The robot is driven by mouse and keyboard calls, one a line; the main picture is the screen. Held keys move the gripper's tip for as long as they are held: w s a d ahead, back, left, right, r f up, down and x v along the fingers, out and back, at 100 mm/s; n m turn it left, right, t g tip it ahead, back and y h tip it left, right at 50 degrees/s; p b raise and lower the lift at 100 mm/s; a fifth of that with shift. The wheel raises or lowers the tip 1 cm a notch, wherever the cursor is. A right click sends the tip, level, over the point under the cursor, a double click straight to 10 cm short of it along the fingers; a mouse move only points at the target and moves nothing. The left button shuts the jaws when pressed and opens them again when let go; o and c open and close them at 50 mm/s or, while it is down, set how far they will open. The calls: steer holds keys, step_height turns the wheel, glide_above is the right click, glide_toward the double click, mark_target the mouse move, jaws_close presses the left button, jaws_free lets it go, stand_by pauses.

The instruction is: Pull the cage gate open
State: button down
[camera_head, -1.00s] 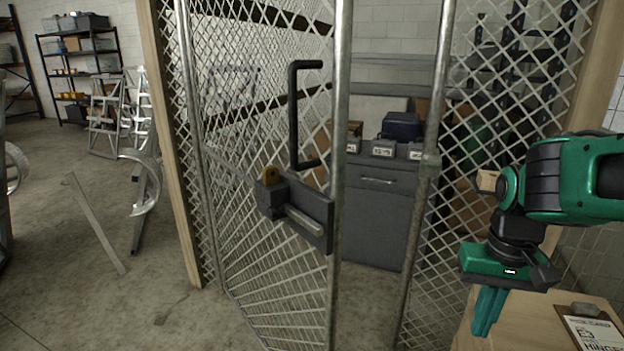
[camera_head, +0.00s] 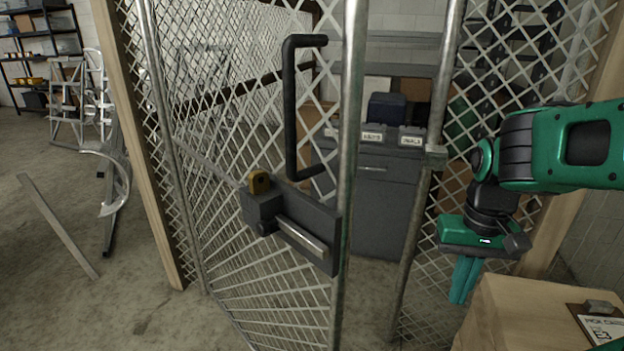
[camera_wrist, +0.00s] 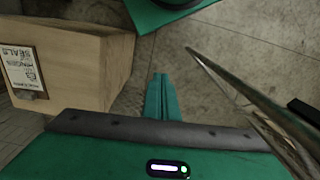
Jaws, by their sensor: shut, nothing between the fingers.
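The cage gate (camera_head: 240,235) is a wire-mesh panel in a round metal frame. It stands partly open, with a gap between its right edge and the fixed post (camera_head: 425,170). A black bar handle (camera_head: 291,110) stands upright on it. My gripper (camera_head: 462,280) hangs to the right of the gate and post, fingers pointing down, shut and empty. The closed fingers also show in the wrist view (camera_wrist: 160,97). They touch neither handle nor gate.
A wooden box (camera_head: 530,310) with a clipboard stands close to the right of my gripper; it also shows in the wrist view (camera_wrist: 85,60). A grey cabinet (camera_head: 375,210) stands inside the cage. The floor at left is open, with a metal strip (camera_head: 58,225) and trailer parts.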

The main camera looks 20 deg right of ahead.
steer(key=w+a+r+n+t+y, duration=0.1)
steer(key=w+a+r+n+y, duration=0.2)
steer(key=w+r, duration=0.5)
steer(key=w+a+r+n+t+y, duration=0.1)
steer(key=w+a+r+n+y, duration=0.3)
steer(key=w, duration=0.6)
steer(key=w+a+r+n, duration=0.2)
steer(key=w+r+n, duration=0.3)
steer(key=w+r, duration=0.35)
steer(key=a+r+x, duration=0.1)
steer(key=a+x, duration=0.1)
steer(key=x, duration=1)
steer(key=shift+s+a, duration=0.25)
steer(key=shift+s, duration=0.1)
steer(key=shift+r, duration=0.2)
